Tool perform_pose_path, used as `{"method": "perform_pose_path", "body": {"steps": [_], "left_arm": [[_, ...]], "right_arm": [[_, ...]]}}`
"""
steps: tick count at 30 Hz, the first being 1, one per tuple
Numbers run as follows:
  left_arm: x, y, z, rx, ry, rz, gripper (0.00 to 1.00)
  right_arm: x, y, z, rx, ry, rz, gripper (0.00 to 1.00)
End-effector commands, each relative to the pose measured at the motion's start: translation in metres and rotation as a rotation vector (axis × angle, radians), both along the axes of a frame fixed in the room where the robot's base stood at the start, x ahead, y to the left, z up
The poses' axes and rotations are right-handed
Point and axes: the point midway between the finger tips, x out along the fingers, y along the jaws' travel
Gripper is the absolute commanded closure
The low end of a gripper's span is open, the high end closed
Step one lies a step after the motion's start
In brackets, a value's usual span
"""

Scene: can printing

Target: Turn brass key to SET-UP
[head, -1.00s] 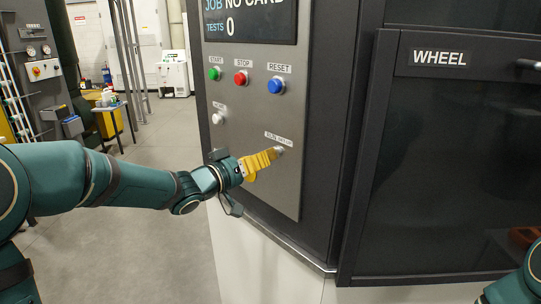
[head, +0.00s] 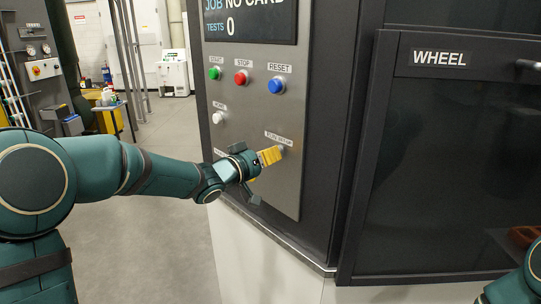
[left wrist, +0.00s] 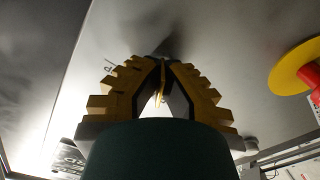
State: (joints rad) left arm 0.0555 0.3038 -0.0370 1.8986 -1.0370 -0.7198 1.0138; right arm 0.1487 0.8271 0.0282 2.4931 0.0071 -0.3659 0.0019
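The key switch sits on the lower right of the grey control panel (head: 292,185), under a small label that reads like RUN/SET-UP (head: 279,138). My left gripper (head: 279,153) reaches it from the left, with its yellow fingertips at the switch. In the left wrist view the two stepped yellow fingers close together on a thin brass key (left wrist: 162,77), which shows as a narrow upright strip between the tips. The fingers hide most of the key in the head view, so I cannot tell which position it points to. My right gripper is out of view.
Above are a green START button (head: 214,73), a red STOP button (head: 240,77) and a blue RESET button (head: 275,86). A white button (head: 218,117) is at left. A dark WHEEL door (head: 450,170) stands at right. A red knob on a yellow disc (left wrist: 296,72) shows in the wrist view.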

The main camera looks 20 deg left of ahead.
Motion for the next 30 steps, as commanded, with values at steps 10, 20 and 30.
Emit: {"method": "perform_pose_path", "body": {"steps": [10, 20, 30], "left_arm": [[0.000, 0.000, 0.000, 0.046, -0.031, 0.000, 1.00], [0.000, 0.000, -0.002, 0.245, -0.153, 0.000, 1.00], [0.000, 0.000, -0.002, 0.522, -0.321, 0.001, 1.00]], "right_arm": [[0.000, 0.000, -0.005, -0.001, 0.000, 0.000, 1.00], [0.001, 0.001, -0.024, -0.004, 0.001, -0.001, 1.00], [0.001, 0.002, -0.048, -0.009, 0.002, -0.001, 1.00]]}}
